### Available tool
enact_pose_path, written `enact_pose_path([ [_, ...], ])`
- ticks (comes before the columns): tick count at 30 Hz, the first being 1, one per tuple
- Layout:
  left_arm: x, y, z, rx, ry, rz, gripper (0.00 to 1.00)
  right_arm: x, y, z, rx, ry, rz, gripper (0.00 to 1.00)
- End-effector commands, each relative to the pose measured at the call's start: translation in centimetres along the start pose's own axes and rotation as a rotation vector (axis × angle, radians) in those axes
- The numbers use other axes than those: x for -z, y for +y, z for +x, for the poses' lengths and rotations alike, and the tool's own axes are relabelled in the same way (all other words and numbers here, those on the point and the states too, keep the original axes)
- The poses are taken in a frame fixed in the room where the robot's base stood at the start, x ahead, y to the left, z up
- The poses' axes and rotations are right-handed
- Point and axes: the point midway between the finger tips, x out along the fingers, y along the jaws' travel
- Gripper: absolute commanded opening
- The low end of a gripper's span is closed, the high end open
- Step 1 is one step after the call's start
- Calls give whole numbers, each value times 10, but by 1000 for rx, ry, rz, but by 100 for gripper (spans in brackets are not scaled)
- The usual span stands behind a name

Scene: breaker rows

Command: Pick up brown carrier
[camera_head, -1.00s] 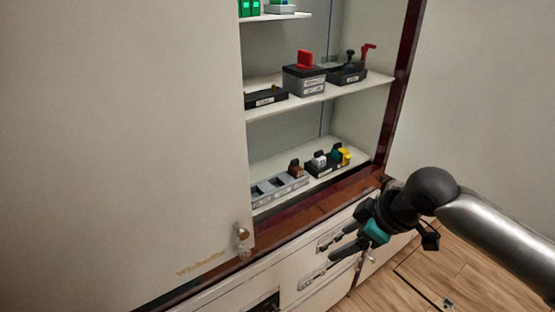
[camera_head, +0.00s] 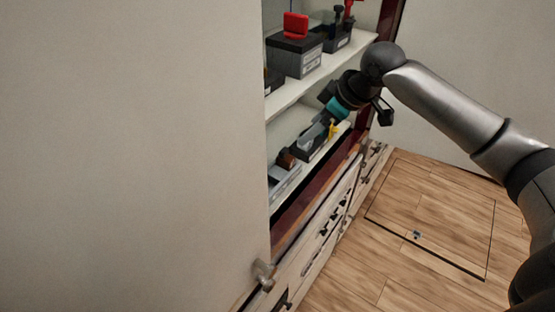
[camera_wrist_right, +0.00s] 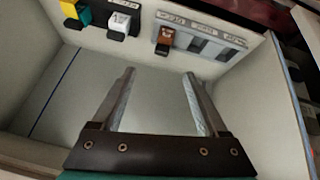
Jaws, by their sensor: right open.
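The brown carrier (camera_head: 286,158) sits on the lower shelf of the open cabinet, at the right end of a grey slotted row. In the right wrist view the brown carrier (camera_wrist_right: 165,37) stands upright in its slot, with a black part on top. My right gripper (camera_wrist_right: 158,74) is open and empty, its two fingers pointing toward the carrier with a gap between. In the head view my right gripper (camera_head: 324,112) reaches into the cabinet above the lower shelf, and its fingers are partly hard to make out. My left gripper is not in view.
A black row beside it holds a white carrier (camera_wrist_right: 120,22) and a yellow carrier (camera_wrist_right: 72,12). The upper shelf (camera_head: 290,100) is close above my arm. A big pale door (camera_head: 140,150) covers the left. Drawers and clear wooden floor lie below.

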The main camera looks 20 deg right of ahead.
Motion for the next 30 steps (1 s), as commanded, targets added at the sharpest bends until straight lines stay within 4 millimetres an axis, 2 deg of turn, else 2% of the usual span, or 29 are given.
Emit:
enact_pose_path([
  [3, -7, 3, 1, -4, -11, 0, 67, 0, -2, 27, 5, 0, 1, 77],
  [9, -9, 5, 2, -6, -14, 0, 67, 1, -2, 67, 4, 0, 0, 77],
  [20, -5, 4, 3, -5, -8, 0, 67, 1, -3, 95, 3, 0, -1, 77],
  [25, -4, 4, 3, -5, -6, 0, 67, 3, -6, 120, 3, 0, -1, 77],
  [30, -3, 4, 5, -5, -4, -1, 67, 2, -5, 135, 1, 0, -2, 77],
])
